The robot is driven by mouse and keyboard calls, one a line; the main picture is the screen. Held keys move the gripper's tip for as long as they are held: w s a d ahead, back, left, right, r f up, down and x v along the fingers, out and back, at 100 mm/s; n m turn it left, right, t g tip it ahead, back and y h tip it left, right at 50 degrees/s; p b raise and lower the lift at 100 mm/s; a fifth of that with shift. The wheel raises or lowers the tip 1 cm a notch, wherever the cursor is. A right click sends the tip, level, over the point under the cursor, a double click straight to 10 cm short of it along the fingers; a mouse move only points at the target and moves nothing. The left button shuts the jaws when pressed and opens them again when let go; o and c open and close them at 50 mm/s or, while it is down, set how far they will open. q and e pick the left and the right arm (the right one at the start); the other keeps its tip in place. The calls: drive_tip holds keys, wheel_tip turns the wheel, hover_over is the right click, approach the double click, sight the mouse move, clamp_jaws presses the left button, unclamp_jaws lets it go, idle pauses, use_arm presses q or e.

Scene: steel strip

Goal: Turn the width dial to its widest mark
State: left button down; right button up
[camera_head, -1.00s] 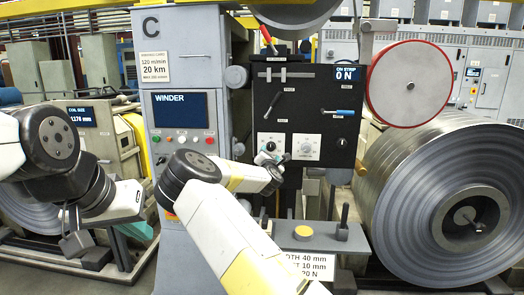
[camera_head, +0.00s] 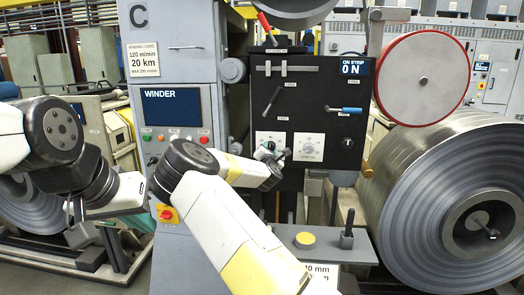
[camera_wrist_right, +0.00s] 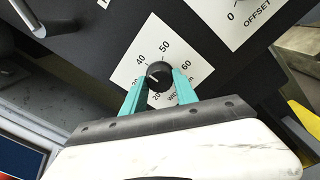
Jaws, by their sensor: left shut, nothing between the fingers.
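The width dial is a small black knob (camera_wrist_right: 157,76) on a white scale plate (camera_wrist_right: 163,50) marked 20 to 60. Its white pointer faces the lower left, between the 20 and 40 marks; the scale there is partly hidden by a finger. My right gripper (camera_wrist_right: 159,82) has its teal fingers on both sides of the knob, seemingly touching it. In the head view my right gripper (camera_head: 272,158) reaches the dial plate (camera_head: 270,140) on the black panel and hides part of it. My left gripper (camera_head: 137,222) is shut and empty, low at the left, away from the panel.
An offset dial (camera_head: 309,148) sits just right of the width dial. Levers (camera_head: 272,101) and a blue handle (camera_head: 345,110) stick out above. A shelf (camera_head: 325,240) with a yellow button (camera_head: 305,238) lies below. A large steel coil (camera_head: 440,200) stands at the right.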

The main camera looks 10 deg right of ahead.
clamp_jaws()
drive_tip(key=shift+m, duration=0.3)
drive_tip(key=m, duration=1.1)
drive_tip(key=m+h, duration=0.1)
drive_tip(key=m, duration=0.5)
drive_tip(key=shift+m, duration=0.3)
drive_tip(key=m, duration=0.6)
drive_tip(key=shift+a+f+m, duration=0.1)
drive_tip(key=shift+m, duration=0.2)
